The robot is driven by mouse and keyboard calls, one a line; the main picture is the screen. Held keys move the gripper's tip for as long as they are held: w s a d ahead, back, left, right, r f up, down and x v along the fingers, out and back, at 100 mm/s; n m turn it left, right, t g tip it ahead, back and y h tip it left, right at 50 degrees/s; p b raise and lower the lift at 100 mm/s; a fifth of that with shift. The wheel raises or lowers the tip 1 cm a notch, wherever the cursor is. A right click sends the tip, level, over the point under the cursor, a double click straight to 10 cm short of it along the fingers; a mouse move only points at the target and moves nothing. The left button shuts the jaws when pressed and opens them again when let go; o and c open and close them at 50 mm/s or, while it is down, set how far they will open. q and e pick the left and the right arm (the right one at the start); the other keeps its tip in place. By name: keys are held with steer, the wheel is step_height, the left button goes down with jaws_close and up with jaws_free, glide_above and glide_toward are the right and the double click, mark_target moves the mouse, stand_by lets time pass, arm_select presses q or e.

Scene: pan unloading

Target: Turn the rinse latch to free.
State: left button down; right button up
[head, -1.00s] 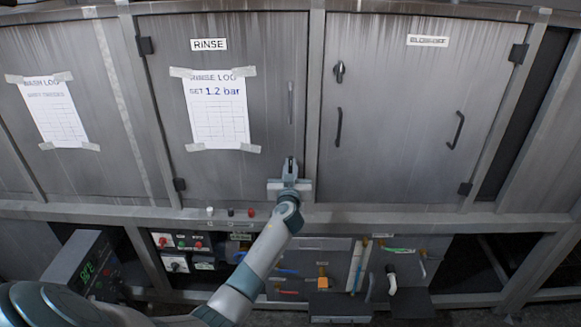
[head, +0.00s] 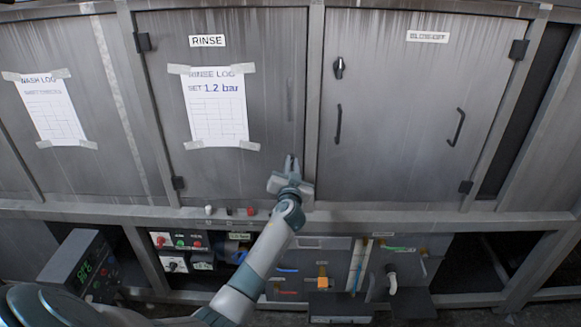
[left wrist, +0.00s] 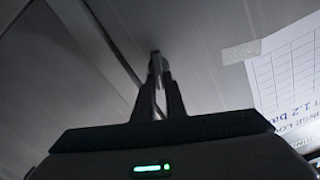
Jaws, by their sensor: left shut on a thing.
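The rinse door (head: 225,175) is closed, under a RINSE label (head: 207,41). My left gripper (head: 291,162) is at the lower right part of this door, close to the frame post, with its body tilted. In the left wrist view the fingers (left wrist: 160,80) are shut on a small dark latch (left wrist: 155,58) at the door's edge. In the head view the gripper hides most of the latch, so its exact angle is unclear. My right gripper is not in view.
A rinse log sheet (head: 214,108) is taped to the door. The door to the right has a dark latch (head: 339,67) and handles (head: 338,124). Below the doors are small knobs (head: 209,210), valves and hoses.

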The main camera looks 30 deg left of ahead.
arm_select(q)
steer(key=shift+w+d+f+m, duration=0.15)
steer(key=shift+f+m, duration=0.1)
steer(key=shift+m, duration=2.05)
steer(key=shift+d+f+m, duration=0.1)
steer(key=shift+f+m, duration=0.15)
steer(key=shift+m, duration=2.05)
steer(key=shift+w+d+f+m, duration=0.15)
steer(key=shift+f+m, duration=0.1)
steer(key=shift+m, duration=2.05)
steer(key=c, duration=1.8)
jaws_free()
steer(key=shift+s, duration=0.1)
